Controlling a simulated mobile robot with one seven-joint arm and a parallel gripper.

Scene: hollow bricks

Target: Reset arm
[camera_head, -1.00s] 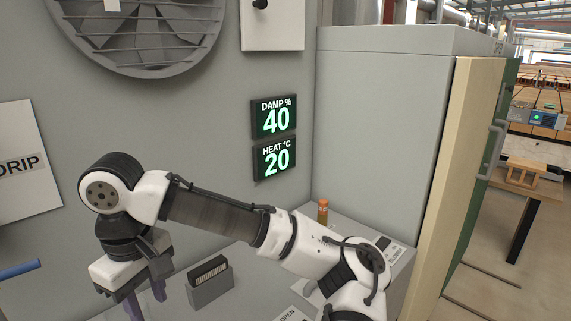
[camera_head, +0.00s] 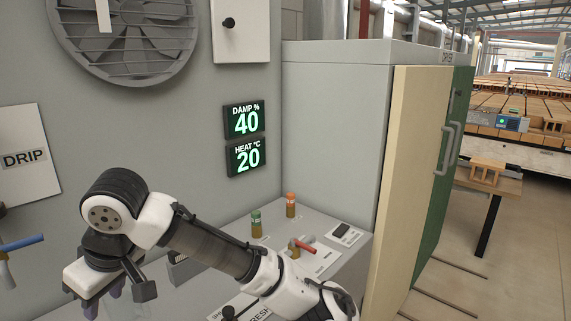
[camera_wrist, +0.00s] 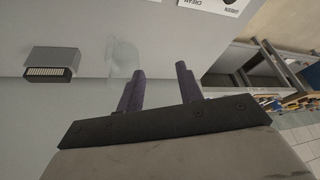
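My arm is bent, white and dark grey, and crosses the lower part of the head view. My gripper (camera_head: 104,303) hangs at its end in the lower left, in front of the grey wall, partly cut off by the bottom edge. In the wrist view my gripper (camera_wrist: 158,78) shows two dark purple fingers spread apart with nothing held between them. A grey block with a ribbed dark face (camera_wrist: 50,70) lies beyond the fingers to the left; in the head view my arm mostly hides it.
A grey panel ledge (camera_head: 325,228) holds a green-capped bottle (camera_head: 256,224), an orange-capped bottle (camera_head: 291,205) and a red-handled valve (camera_head: 302,247). A blue-handled lever (camera_head: 20,243) sticks out at left. A tall cabinet (camera_head: 335,140) stands right of the ledge. Open floor (camera_head: 520,270) lies at right.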

